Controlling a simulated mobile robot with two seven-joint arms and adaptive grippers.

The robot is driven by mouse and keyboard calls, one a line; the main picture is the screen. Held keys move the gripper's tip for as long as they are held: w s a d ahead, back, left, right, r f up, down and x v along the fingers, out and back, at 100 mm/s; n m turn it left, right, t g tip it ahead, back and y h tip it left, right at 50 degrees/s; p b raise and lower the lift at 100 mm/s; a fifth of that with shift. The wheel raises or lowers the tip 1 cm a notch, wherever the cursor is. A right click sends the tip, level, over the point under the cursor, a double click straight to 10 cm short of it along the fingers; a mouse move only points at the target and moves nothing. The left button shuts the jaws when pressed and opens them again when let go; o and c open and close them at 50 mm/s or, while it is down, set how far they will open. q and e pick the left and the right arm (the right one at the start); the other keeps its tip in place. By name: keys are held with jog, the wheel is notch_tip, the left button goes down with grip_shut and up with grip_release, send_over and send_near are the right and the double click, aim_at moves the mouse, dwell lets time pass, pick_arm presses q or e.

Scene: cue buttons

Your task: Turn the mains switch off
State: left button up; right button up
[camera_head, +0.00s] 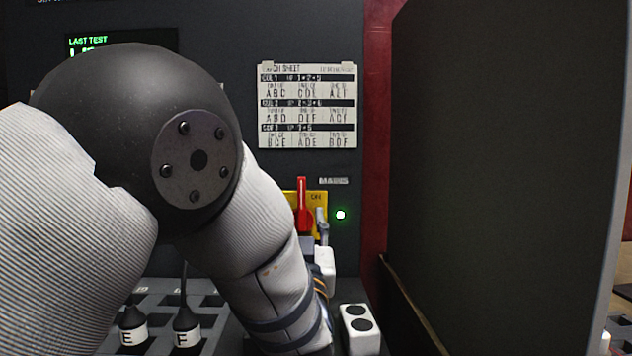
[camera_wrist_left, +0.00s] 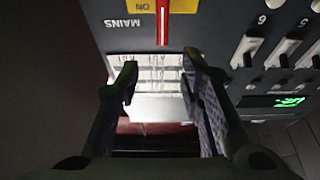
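The mains switch has a red lever (camera_head: 302,200) that stands upright on a yellow plate (camera_head: 319,199) marked ON. A green lamp (camera_head: 340,215) glows to its right. In the left wrist view, which is upside down, the red lever (camera_wrist_left: 163,20) lies beyond the fingertips, roughly in line with the gap between them. My left gripper (camera_wrist_left: 158,72) is open with nothing between its fingers. In the head view my left arm hides most of that gripper; a grey finger shows just right of the lever. I cannot tell whether it touches. My right gripper is not in view.
A printed sheet (camera_head: 307,105) is on the dark panel above the switch. Plugs marked E (camera_head: 133,335) and F (camera_head: 187,334) stand at the lower left. A large dark panel (camera_head: 500,150) fills the right side. Numbered switches (camera_wrist_left: 250,48) show in the wrist view.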

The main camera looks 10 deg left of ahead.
aim_at(301, 182)
pick_arm(q)
jog(key=x, duration=0.5)
jog(key=b+x, duration=0.1)
jog(key=x, duration=0.5)
jog(key=shift+w+a+f+b, duration=0.2)
jog(key=shift+a+b, duration=0.05)
jog(key=shift+b, duration=0.05)
jog(key=shift+w+r, duration=0.2)
jog(key=shift+r, duration=0.05)
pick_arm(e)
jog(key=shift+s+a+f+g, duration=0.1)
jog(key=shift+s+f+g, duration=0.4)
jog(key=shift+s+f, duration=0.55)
pick_arm(q)
jog(key=shift+c, duration=0.6)
grip_shut()
